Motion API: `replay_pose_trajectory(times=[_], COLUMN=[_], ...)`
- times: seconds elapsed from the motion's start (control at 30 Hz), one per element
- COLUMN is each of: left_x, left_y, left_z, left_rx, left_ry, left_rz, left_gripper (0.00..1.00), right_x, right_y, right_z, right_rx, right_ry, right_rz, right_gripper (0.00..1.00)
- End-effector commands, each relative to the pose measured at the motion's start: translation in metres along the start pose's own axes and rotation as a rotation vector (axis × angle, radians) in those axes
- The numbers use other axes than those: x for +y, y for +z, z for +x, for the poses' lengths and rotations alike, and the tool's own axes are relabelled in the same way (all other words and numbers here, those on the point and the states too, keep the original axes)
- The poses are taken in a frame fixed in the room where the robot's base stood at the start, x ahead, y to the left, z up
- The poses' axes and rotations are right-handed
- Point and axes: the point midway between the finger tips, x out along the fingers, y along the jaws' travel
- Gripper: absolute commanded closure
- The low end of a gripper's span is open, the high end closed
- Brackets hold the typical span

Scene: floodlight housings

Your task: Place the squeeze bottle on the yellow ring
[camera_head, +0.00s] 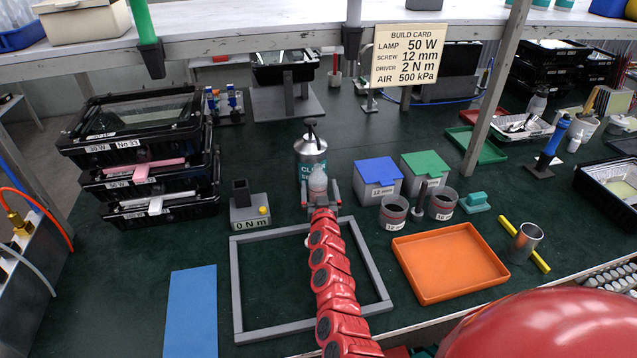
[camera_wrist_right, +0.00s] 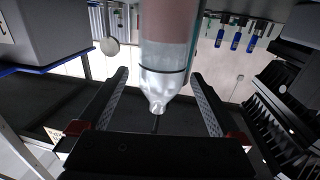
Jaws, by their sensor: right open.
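The squeeze bottle (camera_head: 317,181), small and clear with a pinkish lower part, stands in front of the silver cleaner can in the head view. In the wrist view the bottle (camera_wrist_right: 163,62) appears inverted, its nozzle toward the bottom of the picture. My right gripper (camera_head: 319,190) is open, with one finger on each side of the bottle. In the wrist view, gaps show between the bottle and both fingers of the gripper (camera_wrist_right: 160,76). I cannot make out a yellow ring in either view. My left gripper is not in view.
The cleaner can (camera_head: 311,155) stands close behind the bottle. A grey frame (camera_head: 258,335) lies under my right arm. A torque box (camera_head: 249,213) is left; blue (camera_head: 378,178) and green-lidded boxes are right. An orange tray (camera_head: 450,264) and yellow bar (camera_head: 508,228) lie farther right.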

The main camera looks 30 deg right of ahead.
Motion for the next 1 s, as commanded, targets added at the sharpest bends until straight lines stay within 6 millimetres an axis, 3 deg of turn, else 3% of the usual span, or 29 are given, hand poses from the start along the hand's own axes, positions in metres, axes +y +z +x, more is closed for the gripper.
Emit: replay_pose_trajectory(times=[0.6,1.0], left_x=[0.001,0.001], left_y=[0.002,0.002], left_z=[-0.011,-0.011], left_rx=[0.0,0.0], left_ry=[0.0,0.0], left_rz=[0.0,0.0], left_gripper=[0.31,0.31], right_x=[-0.001,0.001], right_y=[0.001,-0.001], right_z=[-0.079,-0.088], right_rx=[0.001,0.003], right_ry=[0.0,0.002], right_rz=[0.001,0.0], right_gripper=[0.0,0.0])
